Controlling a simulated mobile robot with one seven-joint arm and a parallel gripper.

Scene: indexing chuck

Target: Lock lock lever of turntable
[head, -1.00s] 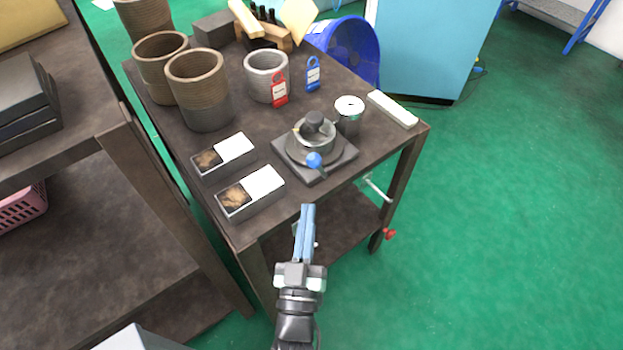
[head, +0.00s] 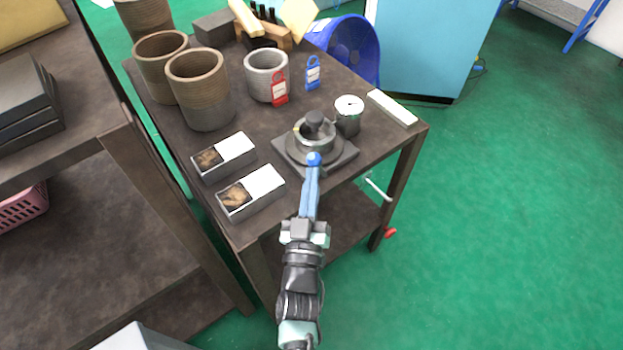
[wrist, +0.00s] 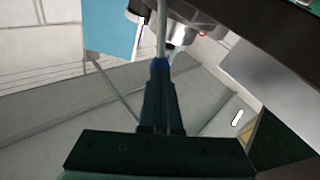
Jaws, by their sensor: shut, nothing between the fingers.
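The turntable (head: 334,155) is a dark round chuck on a square plate near the front edge of the table. Its lock lever ends in a blue ball knob (head: 314,158), which shows at the front of the turntable, toward me. My gripper (head: 312,172) has long blue fingers, shut and empty, with the tips right at the knob. I cannot tell whether they touch it. In the wrist view the shut fingers (wrist: 160,75) point at the lower end of a thin pale rod (wrist: 162,35). The lever's shaft is mostly hidden in the head view.
Two small boxes (head: 250,192) lie left of the turntable, and a metal cylinder with a dial (head: 348,115) stands behind it on the right. A red tag (head: 279,92), a blue tag (head: 313,75) and several pots (head: 200,90) stand further back. Space in front of the table is free.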

